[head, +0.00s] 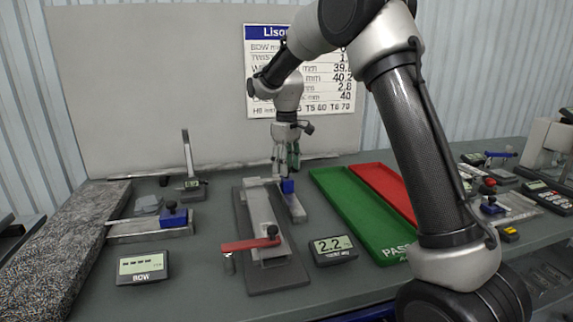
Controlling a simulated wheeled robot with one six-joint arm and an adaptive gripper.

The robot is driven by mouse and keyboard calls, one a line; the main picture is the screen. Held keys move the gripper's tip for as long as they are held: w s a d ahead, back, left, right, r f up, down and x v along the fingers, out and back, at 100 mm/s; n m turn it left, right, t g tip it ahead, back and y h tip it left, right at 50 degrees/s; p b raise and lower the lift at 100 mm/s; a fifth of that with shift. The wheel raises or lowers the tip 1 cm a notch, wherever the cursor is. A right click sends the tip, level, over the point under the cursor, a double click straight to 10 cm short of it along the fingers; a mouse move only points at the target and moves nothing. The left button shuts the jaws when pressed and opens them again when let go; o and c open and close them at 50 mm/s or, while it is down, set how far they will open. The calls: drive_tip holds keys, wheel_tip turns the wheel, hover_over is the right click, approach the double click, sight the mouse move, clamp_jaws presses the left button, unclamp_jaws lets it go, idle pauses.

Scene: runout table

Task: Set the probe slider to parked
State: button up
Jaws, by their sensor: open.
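A blue slider block (288,186) sits on a narrow grey rail (297,209) behind the middle fixture. Another blue block (174,215) sits on a grey rail (128,231) at the left; neither carries a readable name, so I cannot tell for certain which is the probe slider. My gripper (286,167) points down at the far middle of the table, right over the central blue block. Its fingers are open, with green on the fingertips, and the block shows just below them. I cannot tell whether the fingers touch it.
A fixture with a red lever (250,244) stands in front. A 2.2 display (333,248) is right of it, and a BDW display (142,267) is at left. Green (345,205) and red (381,180) trays lie right. An upright gauge (188,160) stands behind left.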

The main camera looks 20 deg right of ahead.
clamp_jaws()
drive_tip(key=w, duration=0.9)
drive_tip(key=shift+w, duration=0.25)
drive_tip(key=shift+w+r, duration=0.1)
drive_tip(key=shift+w, duration=0.35)
unclamp_jaws()
drive_tip(key=shift+w, duration=0.1)
wheel_tip(320, 180, up, 12)
